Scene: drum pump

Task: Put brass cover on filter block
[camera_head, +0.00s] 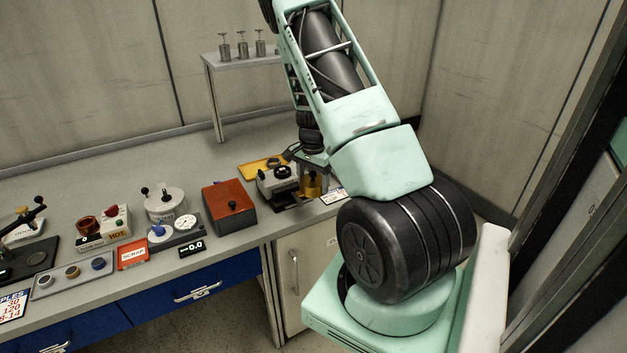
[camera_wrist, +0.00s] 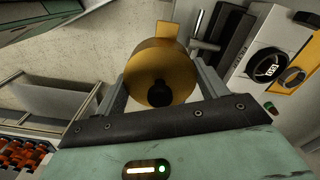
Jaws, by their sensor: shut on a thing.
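The brass cover (camera_wrist: 160,62) is round and gold-coloured, with a dark round knob on the face toward the wrist camera. My gripper (camera_wrist: 161,84) is shut on it, one finger at each side. In the head view the cover (camera_head: 312,186) shows below my gripper (camera_head: 313,174), near the counter's right end. To its left stands a pale and dark unit (camera_head: 277,183), which appears to be the filter block. In the wrist view a pale housing with a black dial (camera_wrist: 271,66) and a dark block (camera_wrist: 230,38) lie right of the cover. Contact between cover and unit cannot be told.
A yellow tray (camera_head: 258,167) lies behind the unit. A red-brown box (camera_head: 229,207) with a black knob stands to its left. A raised shelf (camera_head: 240,57) holds small metal items. The floor (camera_wrist: 75,55) shows left of the cover in the wrist view.

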